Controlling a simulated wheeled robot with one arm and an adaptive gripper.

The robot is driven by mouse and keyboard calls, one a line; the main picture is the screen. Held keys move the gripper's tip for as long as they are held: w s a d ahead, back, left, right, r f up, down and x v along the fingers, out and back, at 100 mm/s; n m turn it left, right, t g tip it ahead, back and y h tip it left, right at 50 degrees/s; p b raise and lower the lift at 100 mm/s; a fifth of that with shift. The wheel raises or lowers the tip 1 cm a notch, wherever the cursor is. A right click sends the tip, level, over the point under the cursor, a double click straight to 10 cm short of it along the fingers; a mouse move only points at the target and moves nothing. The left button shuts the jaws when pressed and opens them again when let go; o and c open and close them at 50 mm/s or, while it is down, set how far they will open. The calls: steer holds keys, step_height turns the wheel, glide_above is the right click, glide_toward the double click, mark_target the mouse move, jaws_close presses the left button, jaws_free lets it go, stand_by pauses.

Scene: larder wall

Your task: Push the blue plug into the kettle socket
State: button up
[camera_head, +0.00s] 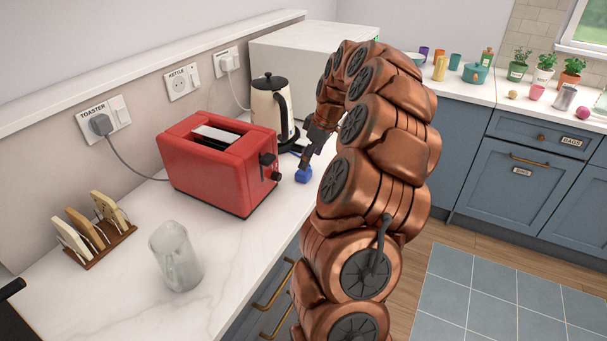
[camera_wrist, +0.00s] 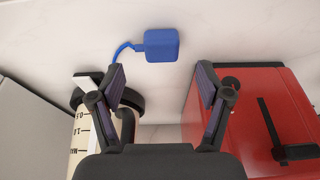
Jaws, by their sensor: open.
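The blue plug (camera_head: 303,175) lies on the white counter, to the right of the red toaster and near the counter's front edge. In the wrist view the blue plug (camera_wrist: 161,45) lies on the counter with its blue cord running left towards the kettle. The kettle socket (camera_head: 180,84) is on the wall, labelled KETTLE, with no plug in it. The cream kettle (camera_head: 268,106) with a black handle stands behind the toaster. My gripper (camera_head: 307,162) is open and empty above the counter by the plug. In the wrist view my gripper (camera_wrist: 162,90) has its fingers apart, the plug beyond the tips.
The red toaster (camera_head: 215,163) stands between the socket wall and the front edge. Its grey plug (camera_head: 101,124) sits in the TOASTER socket. A white plug (camera_head: 228,63) fills a third socket. A toast rack (camera_head: 97,232) and glass jug (camera_head: 175,257) stand nearer.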

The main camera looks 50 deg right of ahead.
mark_target(304, 175)
steer(key=shift+w+f, duration=0.1)
steer(key=shift+f, duration=0.15)
steer(key=shift+p+x, duration=1.15)
steer(key=shift+x, duration=1.45)
steer(key=shift+a, duration=0.15)
steer(key=shift+c, duration=0.2)
steer(key=c, duration=1.1)
steer(key=shift+c, duration=0.2)
steer(key=shift+w+r, duration=0.1)
steer(key=shift+r, duration=0.1)
